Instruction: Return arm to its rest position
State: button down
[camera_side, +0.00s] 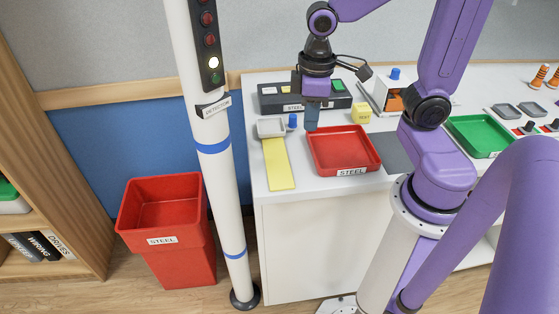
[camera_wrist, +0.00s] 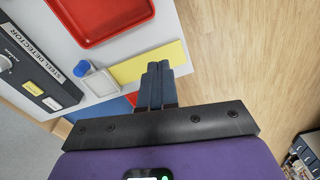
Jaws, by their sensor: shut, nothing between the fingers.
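My gripper (camera_side: 312,127) is shut and empty. In the side view its fingers point down above the table, by the back left corner of the red tray labelled STEEL (camera_side: 343,150). In the wrist view the closed fingers (camera_wrist: 158,68) lie side by side in front of the end of the yellow strip (camera_wrist: 148,63), with wood floor beyond the table edge. I cannot tell the exact height of the fingertips above the table.
A dark detector box (camera_side: 305,96) with buttons stands behind, with a small grey tray (camera_side: 271,127) and blue knob (camera_side: 293,121) before it. A yellow cube (camera_side: 362,113) is nearby. A white post (camera_side: 222,180) and red STEEL bin (camera_side: 165,225) stand left of the table.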

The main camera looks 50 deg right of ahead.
jog(key=s+a+n, duration=0.2)
jog(key=s+n, duration=0.4)
jog(key=s, duration=0.5)
jog(key=shift+s+a+f, duration=0.15)
jog(key=shift+s+f, duration=0.05)
jog(key=shift+f, duration=0.2)
jog(key=c, duration=1.8)
grip_release()
